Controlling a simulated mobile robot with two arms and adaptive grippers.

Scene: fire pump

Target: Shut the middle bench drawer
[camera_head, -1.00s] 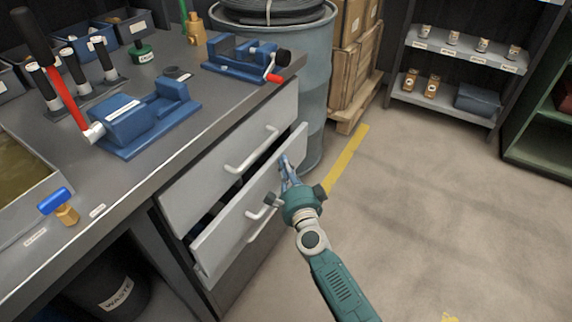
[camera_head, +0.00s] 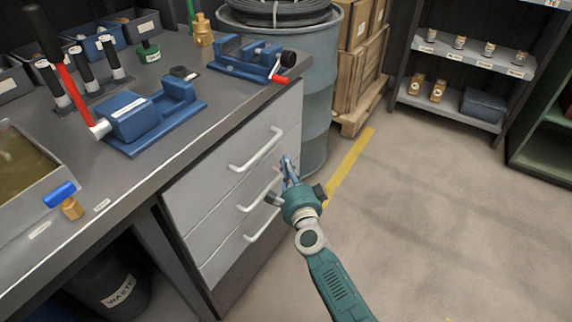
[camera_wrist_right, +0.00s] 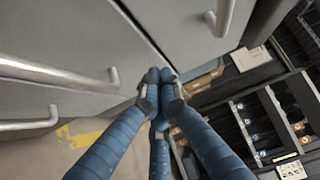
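The bench drawers form a grey stack of three under the workbench. The middle drawer (camera_head: 222,224) has its front level with the fronts above and below, so it looks shut. Its pale bar handle (camera_head: 262,194) is just left of my right gripper (camera_head: 287,163). The right gripper's blue fingers are drawn together with nothing visible between them; the tips meet in the right wrist view (camera_wrist_right: 160,76), close in front of the grey drawer fronts. I cannot tell whether they touch. My left gripper is out of view.
The top drawer (camera_head: 215,180) and bottom drawer (camera_head: 222,264) look shut. A blue vise (camera_head: 245,60) sits on the bench corner above. A grey-blue barrel (camera_head: 318,100) stands behind the bench end. The floor (camera_head: 440,210) to the right is clear.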

